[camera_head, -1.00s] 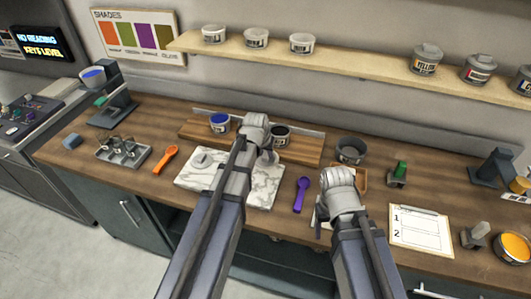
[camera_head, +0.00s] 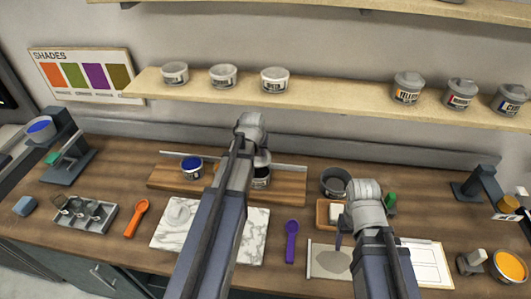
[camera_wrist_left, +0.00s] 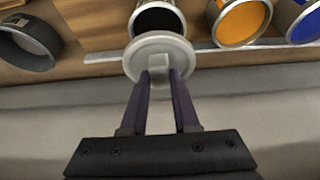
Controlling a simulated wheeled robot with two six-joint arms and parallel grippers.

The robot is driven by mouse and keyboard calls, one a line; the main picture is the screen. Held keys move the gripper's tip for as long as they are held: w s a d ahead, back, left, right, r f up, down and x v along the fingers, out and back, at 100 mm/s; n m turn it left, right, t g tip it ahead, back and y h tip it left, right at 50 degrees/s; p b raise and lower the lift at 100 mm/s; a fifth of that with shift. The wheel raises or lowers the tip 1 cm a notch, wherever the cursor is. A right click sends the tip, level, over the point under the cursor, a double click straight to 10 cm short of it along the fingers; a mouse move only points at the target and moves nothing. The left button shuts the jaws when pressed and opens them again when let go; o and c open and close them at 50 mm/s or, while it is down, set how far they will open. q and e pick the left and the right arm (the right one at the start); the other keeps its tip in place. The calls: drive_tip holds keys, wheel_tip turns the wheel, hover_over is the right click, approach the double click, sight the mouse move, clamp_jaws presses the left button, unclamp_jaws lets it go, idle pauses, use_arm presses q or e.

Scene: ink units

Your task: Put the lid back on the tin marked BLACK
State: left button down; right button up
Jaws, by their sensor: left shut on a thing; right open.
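My left gripper (camera_head: 250,135) is shut on the knob of a round grey lid (camera_wrist_left: 150,48), seen in the left wrist view between its fingers (camera_wrist_left: 160,85). An open tin with black ink (camera_wrist_left: 157,18) is just beyond the lid, which overlaps its near rim in that view; I cannot tell the height gap. In the head view this tin (camera_head: 261,180) stands on the wooden rack, partly hidden by my left arm. Its label is not readable. My right gripper (camera_head: 345,240) is open above the front of the bench, near a speckled card.
An orange tin (camera_wrist_left: 243,20) and a blue tin (camera_head: 192,168) stand beside the black one. A grey bowl (camera_head: 334,182) is right of the rack (camera_head: 290,190). A marble slab (camera_head: 165,240), an orange spoon (camera_head: 136,219) and a purple spoon (camera_head: 291,240) lie in front. A shelf (camera_head: 330,102) with tins hangs behind.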

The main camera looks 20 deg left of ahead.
sight(258, 161)
use_arm(q)
drive_tip(key=shift+f, duration=0.1)
wheel_tip(258, 161, down, 6)
drive_tip(key=b, duration=0.6)
drive_tip(key=shift+f, duration=0.1)
drive_tip(key=shift+f+b, duration=0.15)
drive_tip(key=shift+b, duration=0.25)
idle(1.7)
drive_tip(key=shift+c, duration=0.5)
unclamp_jaws()
idle(0.4)
